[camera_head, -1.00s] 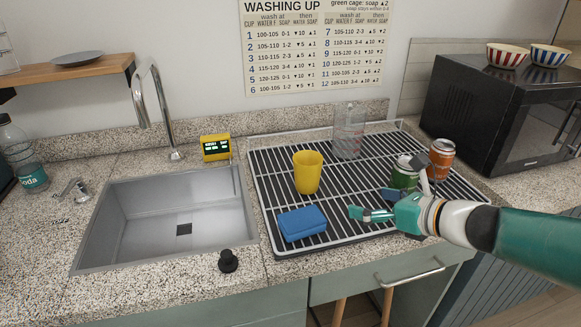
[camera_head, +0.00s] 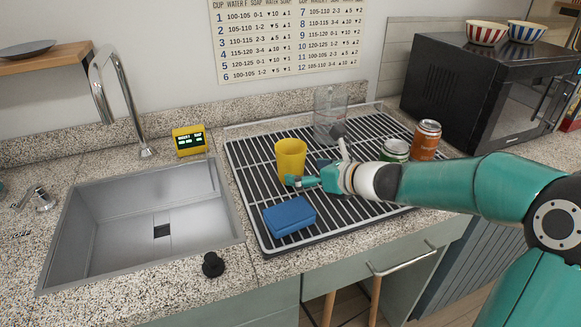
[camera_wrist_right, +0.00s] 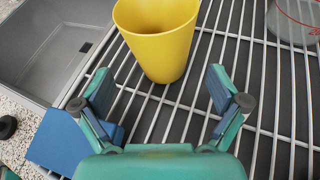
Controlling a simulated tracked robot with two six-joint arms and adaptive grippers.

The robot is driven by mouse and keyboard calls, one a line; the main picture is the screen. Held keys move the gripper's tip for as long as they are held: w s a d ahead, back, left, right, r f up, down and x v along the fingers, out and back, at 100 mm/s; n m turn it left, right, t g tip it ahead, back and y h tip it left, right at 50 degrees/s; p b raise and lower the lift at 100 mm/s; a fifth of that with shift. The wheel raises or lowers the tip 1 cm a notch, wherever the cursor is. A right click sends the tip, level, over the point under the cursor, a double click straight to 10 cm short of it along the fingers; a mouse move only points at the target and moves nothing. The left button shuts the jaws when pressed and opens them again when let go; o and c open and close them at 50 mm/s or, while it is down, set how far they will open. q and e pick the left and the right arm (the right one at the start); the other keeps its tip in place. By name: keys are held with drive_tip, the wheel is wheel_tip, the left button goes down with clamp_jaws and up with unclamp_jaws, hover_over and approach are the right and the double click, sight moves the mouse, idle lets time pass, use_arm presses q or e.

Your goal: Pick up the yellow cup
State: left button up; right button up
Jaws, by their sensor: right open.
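The yellow cup (camera_head: 290,158) stands upright on the black and white drying rack, mouth up. In the right wrist view the cup (camera_wrist_right: 160,45) is just beyond my fingertips, centred between them. My right gripper (camera_head: 305,178) is beside the cup, to its front right, with one finger overlapping the cup's lower edge in the head view. In the wrist view the right gripper (camera_wrist_right: 162,95) is open with nothing between its fingers. My left gripper is not in view.
A blue sponge (camera_head: 290,216) lies on the drying rack (camera_head: 262,238) in front of the cup. A clear container (camera_head: 330,112), a green can (camera_head: 395,150) and an orange can (camera_head: 426,140) stand behind and right. The sink (camera_head: 150,225) is left.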

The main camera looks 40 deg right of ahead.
sight(299, 169)
drive_tip(key=shift+x, duration=2.7)
drive_tip(key=c, duration=1.3)
